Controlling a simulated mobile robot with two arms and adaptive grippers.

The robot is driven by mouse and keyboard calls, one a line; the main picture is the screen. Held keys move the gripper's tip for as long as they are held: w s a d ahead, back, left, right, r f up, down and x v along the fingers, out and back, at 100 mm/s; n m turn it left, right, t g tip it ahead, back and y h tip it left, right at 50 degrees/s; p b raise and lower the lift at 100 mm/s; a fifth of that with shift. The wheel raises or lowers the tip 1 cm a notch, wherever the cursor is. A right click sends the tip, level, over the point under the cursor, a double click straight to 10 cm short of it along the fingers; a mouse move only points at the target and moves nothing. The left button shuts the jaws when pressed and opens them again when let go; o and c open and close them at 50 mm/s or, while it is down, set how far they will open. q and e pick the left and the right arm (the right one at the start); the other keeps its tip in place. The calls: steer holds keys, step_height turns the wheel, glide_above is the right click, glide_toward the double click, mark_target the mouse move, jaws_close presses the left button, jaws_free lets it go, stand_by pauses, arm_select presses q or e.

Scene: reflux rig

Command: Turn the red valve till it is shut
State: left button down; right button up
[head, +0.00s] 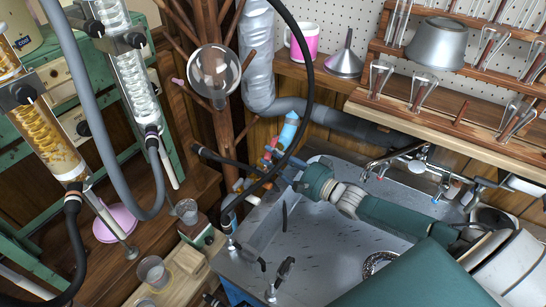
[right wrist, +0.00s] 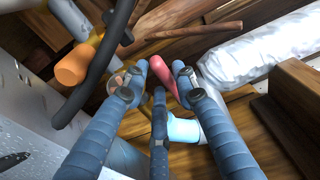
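The red valve's handle (right wrist: 158,62) shows in the right wrist view as a pinkish-red bar just beyond and between my fingertips. A light blue part (right wrist: 184,130) lies below it. In the right wrist view the right gripper (right wrist: 160,72) is open, with fingers on both sides of the handle; contact cannot be told. My left gripper is not in view.
An orange cylinder (right wrist: 73,64) and a dark hose (right wrist: 95,65) are close to the left fingers. A grey pipe (head: 345,122) runs behind the right gripper. The metal sink (head: 300,240) lies below my right arm. A wooden stand (head: 217,140) rises left of it.

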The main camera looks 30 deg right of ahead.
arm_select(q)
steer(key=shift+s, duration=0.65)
arm_select(e)
steer(key=v, duration=1.2)
